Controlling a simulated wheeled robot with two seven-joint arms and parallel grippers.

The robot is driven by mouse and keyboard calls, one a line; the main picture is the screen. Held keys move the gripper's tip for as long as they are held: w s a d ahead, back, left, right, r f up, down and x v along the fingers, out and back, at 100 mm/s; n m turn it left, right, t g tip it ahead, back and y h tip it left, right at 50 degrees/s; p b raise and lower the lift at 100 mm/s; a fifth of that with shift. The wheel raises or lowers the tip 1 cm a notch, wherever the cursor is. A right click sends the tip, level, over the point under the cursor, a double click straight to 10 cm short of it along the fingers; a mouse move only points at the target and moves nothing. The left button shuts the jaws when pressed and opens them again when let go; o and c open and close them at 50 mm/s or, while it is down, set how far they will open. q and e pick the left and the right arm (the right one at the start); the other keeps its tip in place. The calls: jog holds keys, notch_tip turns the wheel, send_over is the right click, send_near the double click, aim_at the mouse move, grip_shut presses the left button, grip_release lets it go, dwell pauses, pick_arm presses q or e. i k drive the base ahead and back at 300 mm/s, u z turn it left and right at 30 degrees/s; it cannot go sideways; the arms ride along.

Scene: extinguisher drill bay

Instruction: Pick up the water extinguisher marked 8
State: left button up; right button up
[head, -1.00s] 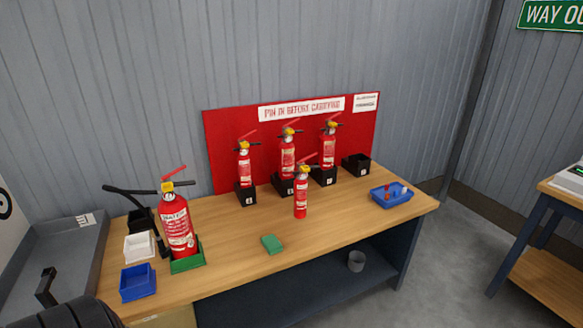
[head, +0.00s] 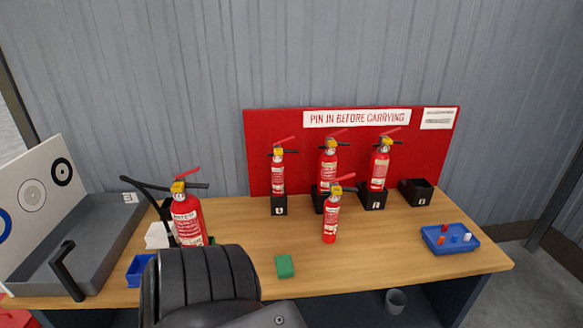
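A large red extinguisher (head: 188,218) with a label that seems to read WATER stands upright at the bench's left, with a yellow valve, red lever and black hose. My dark ribbed arm part hides most of its green base. Smaller red extinguishers stand in black holders along the back: left (head: 278,174), middle (head: 328,168) and right (head: 379,168). Another small one (head: 331,219) stands on the bare bench in front of them. I cannot read an 8 on any extinguisher. Neither gripper shows.
An empty black holder (head: 416,193) stands at right. A blue tray (head: 449,246) holds small pieces. A green block (head: 285,267) lies mid-bench (head: 375,260). A white bin (head: 158,235), a blue bin (head: 138,270) and a grey tray (head: 112,222) are at left. A red board (head: 262,128) stands behind.

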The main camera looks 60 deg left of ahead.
aim_at(277, 165)
jog(key=u, duration=0.3)
jog(key=i, duration=0.8)
jog(key=u, duration=1)
jog(key=i, duration=0.45)
jog(key=u, duration=0.4)
